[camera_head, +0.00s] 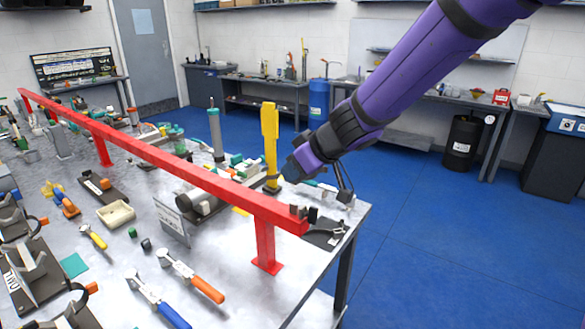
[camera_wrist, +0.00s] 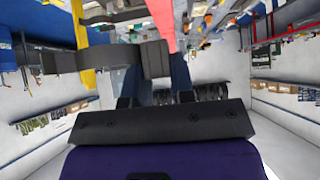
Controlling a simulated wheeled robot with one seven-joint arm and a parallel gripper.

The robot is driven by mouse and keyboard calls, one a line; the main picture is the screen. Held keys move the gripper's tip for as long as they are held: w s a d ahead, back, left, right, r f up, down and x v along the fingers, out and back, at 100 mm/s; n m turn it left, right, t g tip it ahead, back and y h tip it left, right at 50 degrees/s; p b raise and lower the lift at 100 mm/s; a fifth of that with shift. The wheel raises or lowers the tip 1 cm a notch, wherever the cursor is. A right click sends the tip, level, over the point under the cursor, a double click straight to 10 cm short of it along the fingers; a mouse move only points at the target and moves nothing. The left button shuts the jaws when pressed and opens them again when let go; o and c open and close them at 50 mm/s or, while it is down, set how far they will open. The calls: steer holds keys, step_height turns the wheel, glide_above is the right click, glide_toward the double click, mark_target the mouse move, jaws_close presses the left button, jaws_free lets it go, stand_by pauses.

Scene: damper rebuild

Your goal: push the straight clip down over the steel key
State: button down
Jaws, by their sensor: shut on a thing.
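My gripper (camera_head: 342,188) is at the right end of the bench, just right of an upright yellow post (camera_head: 270,140). In the wrist view my gripper (camera_wrist: 155,78) is shut on a dark grey piece (camera_wrist: 155,58) between its two dark fingers. A dark bar (camera_wrist: 60,62) runs left from there, across the yellow post (camera_wrist: 82,38); I cannot tell whether bar and piece are one. I cannot tell whether the held piece is the straight clip. I cannot make out the steel key in either view.
A long red rail (camera_head: 180,160) runs above the metal bench (camera_head: 215,255), in front of the yellow post. A grey upright cylinder (camera_head: 216,135) stands left of the post. Pliers (camera_head: 190,277) and small parts lie on the near side. Blue floor (camera_head: 440,240) to the right is clear.

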mark_target(295, 205)
steer(key=shift+f, duration=2.45)
steer(key=shift+f, duration=1.6)
steer(key=c, duration=0.9)
jaws_free()
steer(key=v, duration=1.1)
steer(key=shift+f, duration=0.1)
